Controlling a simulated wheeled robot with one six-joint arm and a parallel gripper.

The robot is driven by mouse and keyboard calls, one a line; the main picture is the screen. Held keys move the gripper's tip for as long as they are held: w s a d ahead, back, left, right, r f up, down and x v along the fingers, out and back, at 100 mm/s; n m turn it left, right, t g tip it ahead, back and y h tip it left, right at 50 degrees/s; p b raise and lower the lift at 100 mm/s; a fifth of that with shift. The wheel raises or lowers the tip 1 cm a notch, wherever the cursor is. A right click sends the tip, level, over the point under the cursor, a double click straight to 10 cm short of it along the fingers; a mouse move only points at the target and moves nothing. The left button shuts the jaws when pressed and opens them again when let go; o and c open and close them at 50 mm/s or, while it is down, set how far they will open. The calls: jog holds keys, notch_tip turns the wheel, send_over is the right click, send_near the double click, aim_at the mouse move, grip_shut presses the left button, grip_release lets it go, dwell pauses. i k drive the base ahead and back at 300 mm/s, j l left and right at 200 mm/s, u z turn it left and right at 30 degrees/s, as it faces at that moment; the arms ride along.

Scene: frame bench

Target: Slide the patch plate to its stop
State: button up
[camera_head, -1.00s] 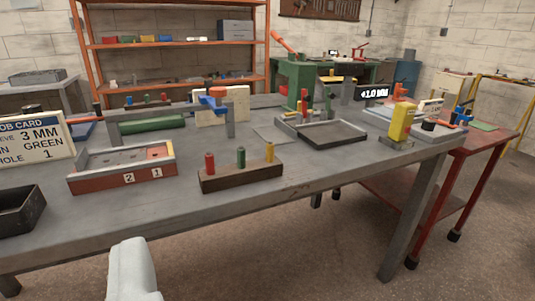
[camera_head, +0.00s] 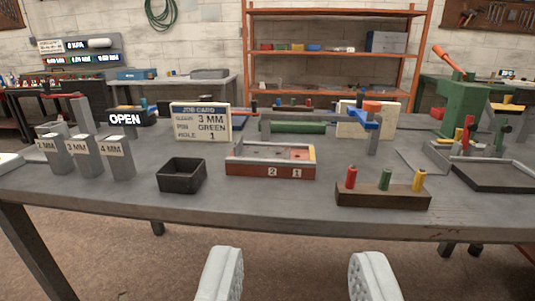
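A low red fixture (camera_head: 262,170) stands on the grey bench, marked 2 and 1 on its front, with a yellow piece at its right end. A flat plate (camera_head: 268,151) with a grey part and a reddish right part shows inside it; I cannot tell for sure that this is the patch plate or whether it touches the yellow end. My gripper (camera_head: 296,276) shows as two pale fingers, wide apart and empty, low in front of the bench edge, well short of the fixture.
A dark block with red, green and yellow pins (camera_head: 382,196) stands right of the fixture. A black open bin (camera_head: 181,175), a job card (camera_head: 201,121) and grey posts marked 2, 3 and 4 MM (camera_head: 84,155) stand left. The bench front between bin and pin block is clear.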

aim_at(240, 150)
jog(key=i+l, duration=0.1)
jog(key=i, duration=0.85)
